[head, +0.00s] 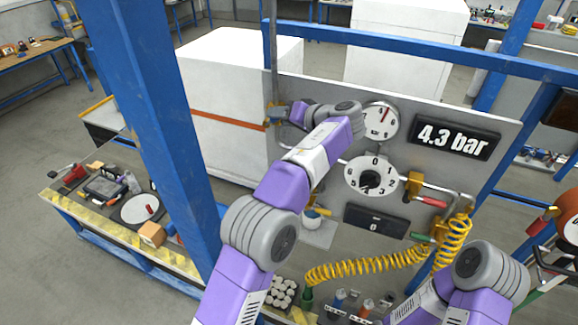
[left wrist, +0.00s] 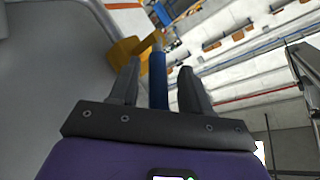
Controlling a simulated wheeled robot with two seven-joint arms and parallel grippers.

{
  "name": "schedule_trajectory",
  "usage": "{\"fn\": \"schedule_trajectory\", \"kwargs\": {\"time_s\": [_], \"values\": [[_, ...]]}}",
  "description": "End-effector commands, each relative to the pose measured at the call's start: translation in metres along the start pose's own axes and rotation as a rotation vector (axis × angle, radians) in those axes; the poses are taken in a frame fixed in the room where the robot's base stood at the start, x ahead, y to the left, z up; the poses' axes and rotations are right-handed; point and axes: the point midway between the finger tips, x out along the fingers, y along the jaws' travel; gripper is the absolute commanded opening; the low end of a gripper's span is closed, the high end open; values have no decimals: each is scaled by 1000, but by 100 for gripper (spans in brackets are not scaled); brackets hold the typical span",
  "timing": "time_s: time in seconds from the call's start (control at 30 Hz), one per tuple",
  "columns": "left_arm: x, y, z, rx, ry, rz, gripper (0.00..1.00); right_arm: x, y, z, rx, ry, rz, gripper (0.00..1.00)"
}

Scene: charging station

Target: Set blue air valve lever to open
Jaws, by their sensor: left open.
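The blue lever (left wrist: 158,80) stands between the two fingers of my left gripper (left wrist: 160,67) in the left wrist view, with a gap visible on both sides. The gripper is open. The yellow valve body (left wrist: 126,50) is just beyond the lever's far end. In the head view the valve (head: 272,117) sits at the left edge of the grey panel, with my left gripper (head: 283,112) right beside it; the lever is mostly hidden there. My right arm shows at the lower right, but its gripper is not visible.
The grey panel (head: 315,92) carries a small gauge (head: 380,115), a numbered dial (head: 360,180), a display reading 4.3 bar (head: 455,137) and a red-handled valve (head: 430,201). A coiled yellow hose (head: 370,264) hangs below. A blue post (head: 150,100) stands left of my arm.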

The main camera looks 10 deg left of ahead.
Motion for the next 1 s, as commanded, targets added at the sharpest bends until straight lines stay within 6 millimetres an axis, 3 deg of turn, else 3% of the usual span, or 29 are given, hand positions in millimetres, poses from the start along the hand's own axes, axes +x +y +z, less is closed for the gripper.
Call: {"fn": "schedule_trajectory", "kwargs": {"time_s": [0.17,0.57,0.93,1.0], "values": [[-12,0,0,-1,3,3,47,2,1,0,0,0,0,44],[-74,-6,3,-5,5,0,47,11,4,0,0,0,0,44],[-81,-7,4,-5,3,-3,47,11,4,0,0,0,0,44],[-80,-5,5,-1,1,0,37,12,4,0,0,0,0,44]]}}
